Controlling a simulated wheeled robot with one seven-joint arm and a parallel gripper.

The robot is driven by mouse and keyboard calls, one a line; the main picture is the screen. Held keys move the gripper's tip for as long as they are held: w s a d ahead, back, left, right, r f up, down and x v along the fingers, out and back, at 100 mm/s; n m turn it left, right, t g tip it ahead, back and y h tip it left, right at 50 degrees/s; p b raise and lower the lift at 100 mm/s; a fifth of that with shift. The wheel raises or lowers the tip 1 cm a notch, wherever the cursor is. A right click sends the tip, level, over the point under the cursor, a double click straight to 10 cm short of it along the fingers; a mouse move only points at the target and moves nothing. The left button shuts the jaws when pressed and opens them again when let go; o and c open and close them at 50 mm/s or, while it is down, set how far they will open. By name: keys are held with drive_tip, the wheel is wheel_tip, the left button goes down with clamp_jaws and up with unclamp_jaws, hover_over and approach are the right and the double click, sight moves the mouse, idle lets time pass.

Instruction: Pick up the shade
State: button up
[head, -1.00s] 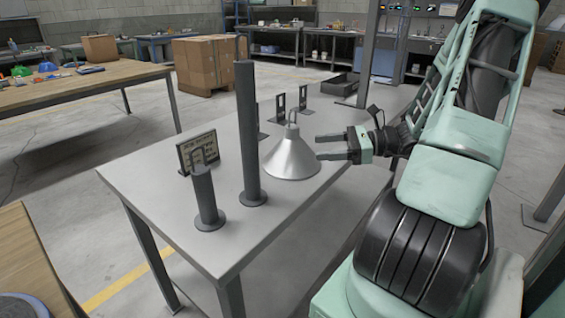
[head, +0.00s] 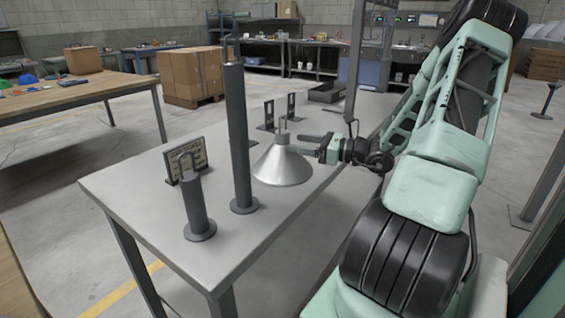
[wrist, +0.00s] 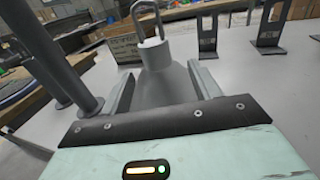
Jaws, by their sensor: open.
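The shade (head: 283,163) is a silver-grey cone with a narrow neck and a loop on top, standing wide end down on the grey table. In the wrist view the shade (wrist: 162,80) lies straight ahead, with its neck and loop between and beyond the open fingers. My gripper (head: 308,143) is open at the right of the shade's neck, at about the height of its upper part. In the wrist view the fingers (wrist: 160,92) flank the cone on left and right. I cannot tell whether either finger touches it.
A tall dark post (head: 238,140) and a short post with a hook (head: 197,205) stand left of the shade. A sign plate (head: 186,160) is behind the short post. Upright dark brackets (head: 290,108) and a dark tray (head: 326,92) are farther back on the grey table (head: 140,212).

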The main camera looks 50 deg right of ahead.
sight(283, 140)
drive_tip(key=shift+a+r+x, duration=0.1)
drive_tip(key=shift+x, duration=1.35)
drive_tip(key=shift+a+r+x, duration=0.1)
drive_tip(key=shift+a+x, duration=0.05)
drive_tip(key=shift+x, duration=1.35)
drive_tip(key=shift+s, duration=0.15)
clamp_jaws()
